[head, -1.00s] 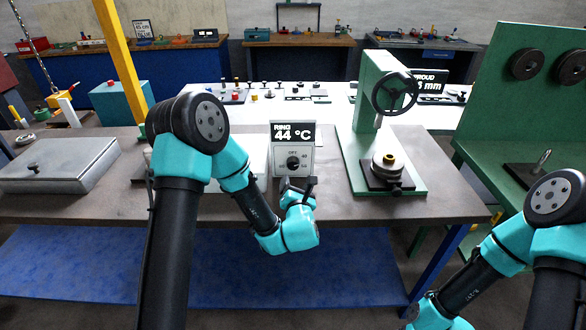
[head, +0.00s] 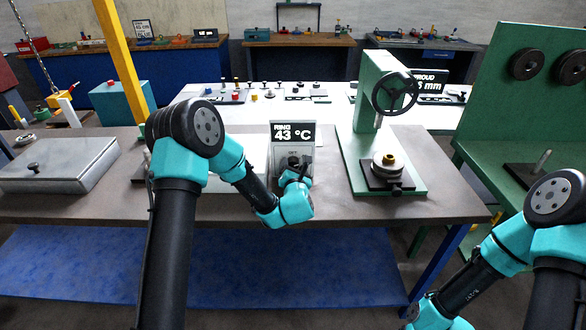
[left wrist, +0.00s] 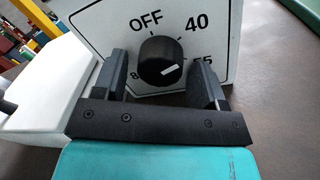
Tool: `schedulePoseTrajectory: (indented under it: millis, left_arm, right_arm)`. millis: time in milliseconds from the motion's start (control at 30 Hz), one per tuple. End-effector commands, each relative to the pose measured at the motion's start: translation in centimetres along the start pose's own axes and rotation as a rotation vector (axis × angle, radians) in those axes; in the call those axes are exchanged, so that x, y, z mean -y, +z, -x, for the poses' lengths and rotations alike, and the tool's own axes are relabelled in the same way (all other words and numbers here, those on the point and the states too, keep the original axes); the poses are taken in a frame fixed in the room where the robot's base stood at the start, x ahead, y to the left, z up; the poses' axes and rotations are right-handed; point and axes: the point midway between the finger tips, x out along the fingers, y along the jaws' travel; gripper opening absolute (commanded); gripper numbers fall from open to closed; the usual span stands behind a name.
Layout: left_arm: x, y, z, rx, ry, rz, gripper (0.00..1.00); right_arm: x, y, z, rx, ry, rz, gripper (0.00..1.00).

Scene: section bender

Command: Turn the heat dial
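The heat dial is a black knob (left wrist: 160,62) with a white mark, on a white panel (left wrist: 95,28) marked OFF, 40, 55 and a partly hidden number. The mark sits on the knob's lower right and slants toward the 55 side. The ring display (head: 293,131) above it reads 43 °C. My left gripper (left wrist: 162,72) is open, with one finger on each side of the knob and gaps visible between. In the head view the left gripper (head: 294,174) is in front of the panel and partly hides the dial.
A green press with a black handwheel (head: 394,93) stands right of the panel, with a stacked metal ring part (head: 387,165) at its base. A grey lidded box (head: 58,165) lies at the left of the bench. A yellow post (head: 120,62) rises behind my left arm.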

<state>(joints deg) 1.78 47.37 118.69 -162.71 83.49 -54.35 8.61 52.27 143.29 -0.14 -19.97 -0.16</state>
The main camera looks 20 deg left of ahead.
Motion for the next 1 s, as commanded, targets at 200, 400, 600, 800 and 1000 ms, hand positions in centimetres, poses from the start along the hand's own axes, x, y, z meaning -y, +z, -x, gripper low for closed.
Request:
schedulePoseTrajectory:
  millis: [200,400,600,800,1000]
  left_arm:
    - [0.0,0.01,0.02,0.0,0.0,0.0,0.44]
    - [0.0,0.01,0.02,0.0,0.0,0.0,0.25]
    - [0.0,0.01,0.03,0.0,0.0,0.004,0.21]
    - [0.01,0.02,0.03,-0.002,-0.001,0.037,0.21]
    - [0.05,0.04,0.03,-0.008,-0.006,0.124,0.21]
  right_arm:
    - [0.0,0.0,0.0,0.0,0.0,0.0,0.7]
    - [0.0,0.0,0.0,0.0,0.0,0.0,0.7]
    - [0.0,0.0,0.0,0.0,0.0,0.0,0.7]
    - [0.0,0.0,0.0,0.0,0.0,0.0,0.7]
    - [0.0,0.0,0.0,0.0,0.0,0.0,0.7]
